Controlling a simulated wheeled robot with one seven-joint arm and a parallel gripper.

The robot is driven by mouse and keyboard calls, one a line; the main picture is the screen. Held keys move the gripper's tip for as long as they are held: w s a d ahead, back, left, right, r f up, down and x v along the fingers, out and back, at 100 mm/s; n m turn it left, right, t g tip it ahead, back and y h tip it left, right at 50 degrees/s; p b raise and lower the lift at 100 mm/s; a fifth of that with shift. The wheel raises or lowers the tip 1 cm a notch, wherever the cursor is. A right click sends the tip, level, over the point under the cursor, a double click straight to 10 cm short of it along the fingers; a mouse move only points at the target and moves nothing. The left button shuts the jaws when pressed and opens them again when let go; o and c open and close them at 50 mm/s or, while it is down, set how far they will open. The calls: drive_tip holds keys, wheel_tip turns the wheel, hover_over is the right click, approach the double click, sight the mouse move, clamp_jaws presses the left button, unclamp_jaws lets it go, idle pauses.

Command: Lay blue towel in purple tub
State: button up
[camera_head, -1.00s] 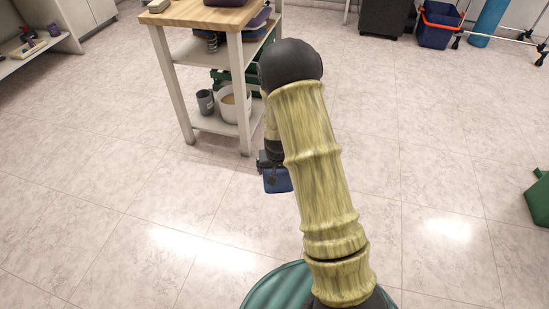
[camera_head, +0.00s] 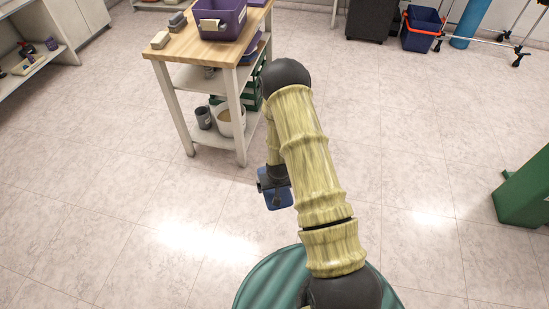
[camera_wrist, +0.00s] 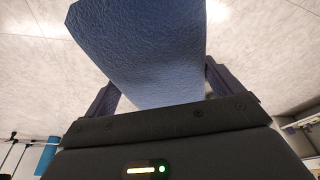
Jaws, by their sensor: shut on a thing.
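The blue towel (camera_wrist: 145,45) fills the upper middle of the wrist view, flat and textured, between the two fingers of my gripper (camera_wrist: 160,90). My gripper is shut on it. In the head view the towel (camera_head: 279,199) shows as a small blue patch under my gripper (camera_head: 272,186), out over the floor and in front of the wooden-topped cart. The purple tub (camera_head: 222,18) stands on the cart's top at the upper part of the head view, beyond my gripper and well apart from it. Its inside is only partly visible.
The wooden cart top (camera_head: 185,45) also holds grey and beige blocks (camera_head: 160,40). A white bucket (camera_head: 225,121) and a grey cup (camera_head: 203,117) are on its low shelf. The floor between is clear.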

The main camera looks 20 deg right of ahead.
drive_tip(key=shift+n, duration=0.5)
drive_tip(key=s+r+p, duration=0.1)
drive_tip(key=r+p, duration=0.1)
drive_tip(key=p, duration=0.2)
drive_tip(key=s+a+r+p, duration=0.1)
drive_tip(key=s+r+p, duration=0.1)
drive_tip(key=p, duration=0.3)
drive_tip(key=s+r+p, duration=0.1)
drive_tip(key=r+p, duration=0.3)
drive_tip(key=p, duration=0.1)
drive_tip(key=shift+s+a+r, duration=0.15)
drive_tip(key=shift+s+a, duration=0.2)
drive_tip(key=shift+s, duration=0.05)
drive_tip(key=shift+s+a+r+p, duration=0.2)
drive_tip(key=shift+s+p, duration=0.1)
drive_tip(key=shift+p, duration=0.3)
drive_tip(key=shift+f, duration=0.15)
